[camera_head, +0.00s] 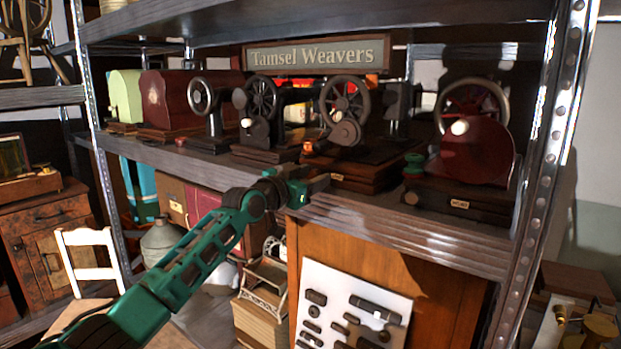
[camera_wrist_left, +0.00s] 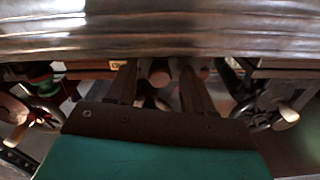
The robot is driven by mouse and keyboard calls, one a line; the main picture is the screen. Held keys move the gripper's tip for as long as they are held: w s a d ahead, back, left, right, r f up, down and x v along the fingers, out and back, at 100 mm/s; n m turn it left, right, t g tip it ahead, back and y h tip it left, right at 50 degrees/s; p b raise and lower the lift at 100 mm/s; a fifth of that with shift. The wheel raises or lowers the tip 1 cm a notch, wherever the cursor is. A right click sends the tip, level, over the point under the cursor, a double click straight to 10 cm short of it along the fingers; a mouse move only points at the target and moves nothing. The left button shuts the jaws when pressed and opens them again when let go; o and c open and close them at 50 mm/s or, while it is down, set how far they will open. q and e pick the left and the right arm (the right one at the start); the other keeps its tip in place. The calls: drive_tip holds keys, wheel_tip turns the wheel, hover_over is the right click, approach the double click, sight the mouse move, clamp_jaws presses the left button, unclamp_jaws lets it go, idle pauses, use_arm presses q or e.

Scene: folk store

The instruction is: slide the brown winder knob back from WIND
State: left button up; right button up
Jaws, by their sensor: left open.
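A dark cast-iron sewing machine with a spoked wheel (camera_head: 345,100) stands on a wooden base (camera_head: 365,172) on the shelf. A small orange-brown knob (camera_head: 312,147) sits low at its front left; I take it as the winder knob. A pale label (camera_head: 337,177) is on the base's front, too small to read. My left gripper (camera_head: 318,182) is at the shelf edge, below and in front of the knob. In the left wrist view the gripper (camera_wrist_left: 158,88) is open, with a rounded brown end (camera_wrist_left: 160,73) between its fingers. Whether they touch it I cannot tell. My right gripper is not in view.
Other machines stand close by: a black one (camera_head: 262,100) to the left and a maroon one (camera_head: 475,150) to the right, with a green spool (camera_head: 413,163) beside it. The metal shelf edge (camera_head: 420,232) runs just under my gripper. A perforated post (camera_head: 550,140) stands at the right.

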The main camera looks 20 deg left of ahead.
use_arm(q)
drive_tip(key=shift+c, duration=0.5)
clamp_jaws()
